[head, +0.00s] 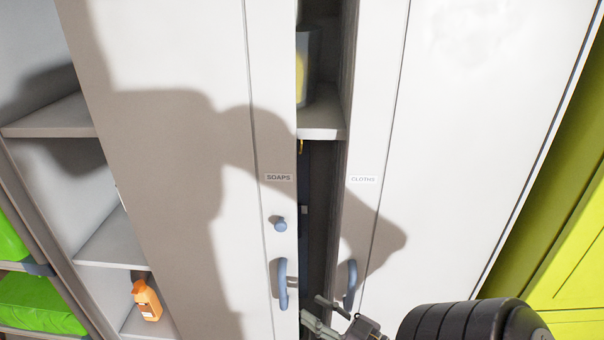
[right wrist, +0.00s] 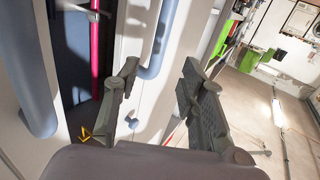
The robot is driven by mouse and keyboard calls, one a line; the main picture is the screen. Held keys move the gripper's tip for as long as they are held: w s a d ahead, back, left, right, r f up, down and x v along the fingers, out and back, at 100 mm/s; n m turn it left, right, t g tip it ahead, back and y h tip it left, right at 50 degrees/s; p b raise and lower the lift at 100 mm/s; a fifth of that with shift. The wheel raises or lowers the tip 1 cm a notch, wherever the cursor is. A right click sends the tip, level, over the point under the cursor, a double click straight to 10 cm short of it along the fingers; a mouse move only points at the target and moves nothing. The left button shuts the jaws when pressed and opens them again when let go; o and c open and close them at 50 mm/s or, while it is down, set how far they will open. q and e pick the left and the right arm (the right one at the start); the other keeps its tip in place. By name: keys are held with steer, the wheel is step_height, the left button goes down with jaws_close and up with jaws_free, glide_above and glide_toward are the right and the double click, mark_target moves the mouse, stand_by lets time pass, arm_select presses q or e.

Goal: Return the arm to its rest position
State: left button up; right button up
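My right gripper (head: 312,308) is low in the head view, in front of the dark gap between two cabinet doors and near their handles. In the right wrist view its two fingers (right wrist: 160,70) are apart with nothing held between them. A blue handle (right wrist: 160,40) shows behind the gap between the fingers; I cannot tell whether a finger touches it. My right arm's dark, rounded link (head: 470,322) fills the bottom right of the head view. My left gripper is in neither view.
The white door marked SOAPS (head: 180,150) and the door marked CLOTHS (head: 450,130) leave a gap showing a shelf (head: 320,122). An orange bottle (head: 147,300) stands on a lower shelf at left. A yellow-green cabinet (head: 570,260) is at right. Open floor (right wrist: 265,120) shows in the wrist view.

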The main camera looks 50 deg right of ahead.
steer(key=shift+s, duration=0.55)
steer(key=s+a+f+g+h+b, duration=0.1)
steer(key=s+f+g, duration=0.2)
steer(key=f, duration=0.8)
steer(key=s+a+f+m+g+b, duration=0.1)
steer(key=s+f+g, duration=0.1)
steer(key=f, duration=0.8)
steer(key=s+a+f+g+h+b, duration=0.1)
steer(key=s+a+f+g+b, duration=0.15)
steer(key=f, duration=0.85)
steer(key=s+a+f+n+g+b, duration=0.1)
steer(key=s+a+f+g, duration=0.3)
steer(key=s+a+f, duration=0.2)
steer(key=s+a+f+n+g+b, duration=0.1)
steer(key=s+a+f+g, duration=0.4)
steer(key=s+f, duration=0.5)
step_height(320, 180, down, 3)
steer(key=shift+s+a+r+n+y, duration=0.2)
steer(key=shift+s+a+n+y, duration=0.05)
steer(key=shift+a+n+y, duration=0.15)
